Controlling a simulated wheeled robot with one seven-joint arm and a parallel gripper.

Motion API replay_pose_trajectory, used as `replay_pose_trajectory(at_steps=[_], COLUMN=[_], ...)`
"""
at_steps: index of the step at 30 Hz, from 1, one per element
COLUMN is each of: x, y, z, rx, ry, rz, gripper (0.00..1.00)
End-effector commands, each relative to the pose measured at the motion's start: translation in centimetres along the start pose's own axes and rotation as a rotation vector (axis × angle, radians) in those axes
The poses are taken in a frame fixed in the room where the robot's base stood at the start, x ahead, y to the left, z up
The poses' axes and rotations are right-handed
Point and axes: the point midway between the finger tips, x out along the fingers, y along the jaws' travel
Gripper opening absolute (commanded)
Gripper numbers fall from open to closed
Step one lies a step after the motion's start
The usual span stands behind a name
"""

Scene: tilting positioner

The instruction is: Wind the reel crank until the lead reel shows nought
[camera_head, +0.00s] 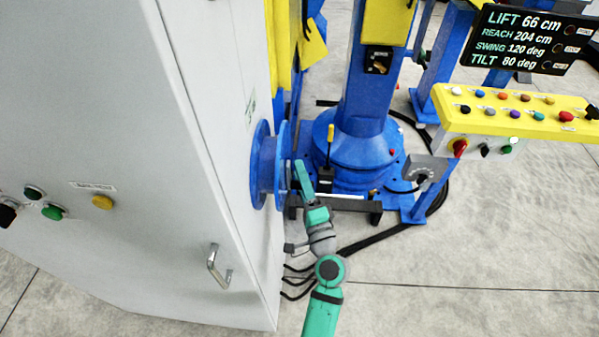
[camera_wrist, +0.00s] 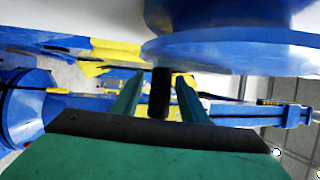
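The blue lead reel (camera_head: 264,165) is mounted on the right side of the grey cabinet. Its flange fills the top of the wrist view (camera_wrist: 235,52). A dark crank handle (camera_wrist: 160,92) sticks out from the flange, between my two fingers. My gripper (camera_head: 303,178) is beside the reel's outer face. In the wrist view, its green fingers (camera_wrist: 160,97) stand on either side of the handle, with a gap showing on both sides. Any number on the reel is not visible.
The grey cabinet (camera_head: 110,150) stands close on the left, with a protruding handle (camera_head: 219,267). A blue positioner column (camera_head: 365,100) stands behind. A yellow button panel (camera_head: 515,108) and a black readout (camera_head: 528,40) are at right. Cables cross the floor; front-right floor is clear.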

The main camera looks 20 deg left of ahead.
Motion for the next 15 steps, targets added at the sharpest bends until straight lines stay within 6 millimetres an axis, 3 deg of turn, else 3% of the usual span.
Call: replay_pose_trajectory(at_steps=[13,15], x=[1.03,1.02], y=[-0.02,-0.02], z=[0.06,0.05], rx=[-0.001,-0.001], ry=[-0.001,-0.001], rz=[0.0,0.0], gripper=[0.4,0.23])
